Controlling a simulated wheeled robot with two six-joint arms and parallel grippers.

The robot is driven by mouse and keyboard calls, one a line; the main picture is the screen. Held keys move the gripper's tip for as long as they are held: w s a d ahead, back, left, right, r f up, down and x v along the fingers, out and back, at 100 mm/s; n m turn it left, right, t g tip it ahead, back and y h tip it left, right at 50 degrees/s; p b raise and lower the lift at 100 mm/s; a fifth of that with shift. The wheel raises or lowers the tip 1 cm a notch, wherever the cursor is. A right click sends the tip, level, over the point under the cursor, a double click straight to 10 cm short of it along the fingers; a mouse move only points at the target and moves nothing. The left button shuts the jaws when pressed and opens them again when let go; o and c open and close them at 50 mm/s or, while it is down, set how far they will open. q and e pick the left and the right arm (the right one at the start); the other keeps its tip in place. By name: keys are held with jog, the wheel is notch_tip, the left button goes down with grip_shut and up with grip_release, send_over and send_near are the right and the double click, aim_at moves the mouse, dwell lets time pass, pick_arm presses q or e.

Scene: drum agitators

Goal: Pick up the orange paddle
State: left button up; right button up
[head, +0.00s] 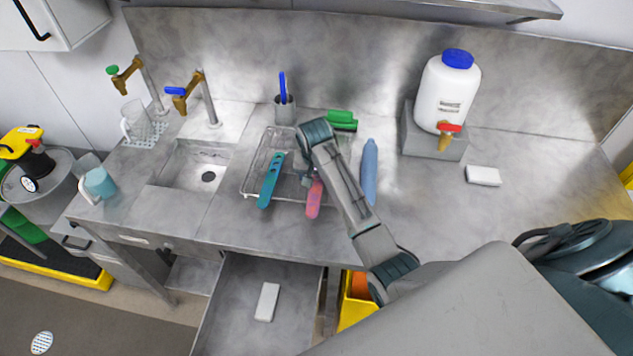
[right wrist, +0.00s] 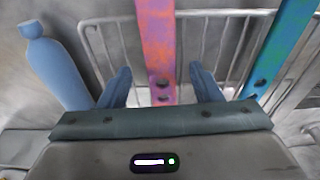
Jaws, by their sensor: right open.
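The orange paddle, mottled with pink, lies in the wire rack; its near end (head: 314,200) shows in the head view, the rest hidden behind my right arm. In the right wrist view the paddle (right wrist: 158,45) runs between the two fingers of my right gripper (right wrist: 160,85), with visible gaps on both sides. My right gripper (head: 306,177) is open over the rack, largely hidden by its own wrist in the head view. My left gripper is not in view.
A teal paddle (head: 271,180) lies left of the orange one in the rack (head: 249,178). A blue bottle (head: 370,172) lies to the right, a green brush (head: 342,119) behind. A drawer (head: 237,310) stands open below. The counter (head: 455,215) at right is mostly clear.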

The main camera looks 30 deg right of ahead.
jog(key=shift+w+f, duration=0.1)
jog(key=shift+f, duration=0.55)
jog(key=c, duration=1.1)
jog(key=shift+r, duration=0.1)
